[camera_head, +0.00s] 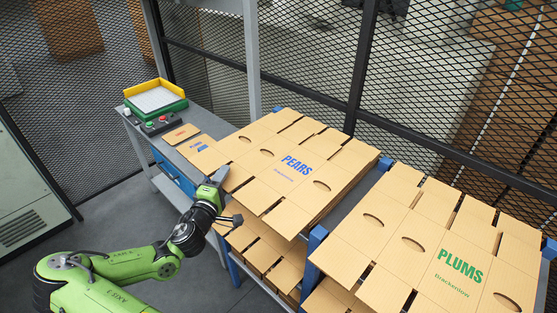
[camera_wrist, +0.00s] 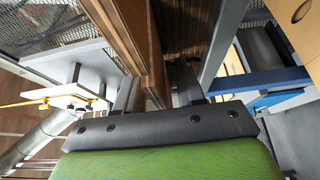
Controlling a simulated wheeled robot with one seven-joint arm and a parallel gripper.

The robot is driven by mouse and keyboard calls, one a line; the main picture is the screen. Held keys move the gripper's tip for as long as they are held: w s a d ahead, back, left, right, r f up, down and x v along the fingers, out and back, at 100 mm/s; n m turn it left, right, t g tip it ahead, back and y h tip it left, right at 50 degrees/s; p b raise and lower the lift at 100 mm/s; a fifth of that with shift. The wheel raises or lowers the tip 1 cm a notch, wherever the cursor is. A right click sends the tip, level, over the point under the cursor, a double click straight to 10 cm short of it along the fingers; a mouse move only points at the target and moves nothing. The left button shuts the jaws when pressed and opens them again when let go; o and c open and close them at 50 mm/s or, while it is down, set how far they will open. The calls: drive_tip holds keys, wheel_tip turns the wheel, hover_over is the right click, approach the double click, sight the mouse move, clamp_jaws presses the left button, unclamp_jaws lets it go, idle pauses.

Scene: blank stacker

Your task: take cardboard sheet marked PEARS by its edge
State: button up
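The cardboard sheet marked PEARS (camera_head: 290,187) lies flat on top of a stack on the middle stand, with blue print, slots and oval holes. My gripper (camera_head: 222,196) is at the left front edge of this stack, with its fingers spread apart. In the wrist view my gripper (camera_wrist: 157,88) shows two dark fingers with a wide gap. Brown cardboard edges (camera_wrist: 128,38) run up to the gap, close to the left finger. I cannot tell whether the fingers touch the sheet.
A stack topped by a sheet marked PLUMS (camera_head: 440,255) stands to the right, past a blue post (camera_head: 316,240). More sheets (camera_head: 265,255) lie on a lower level. A side table holds a yellow-green tray (camera_head: 157,99) and a button box (camera_head: 160,124). Mesh fencing (camera_head: 300,75) stands behind.

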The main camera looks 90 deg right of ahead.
clamp_jaws()
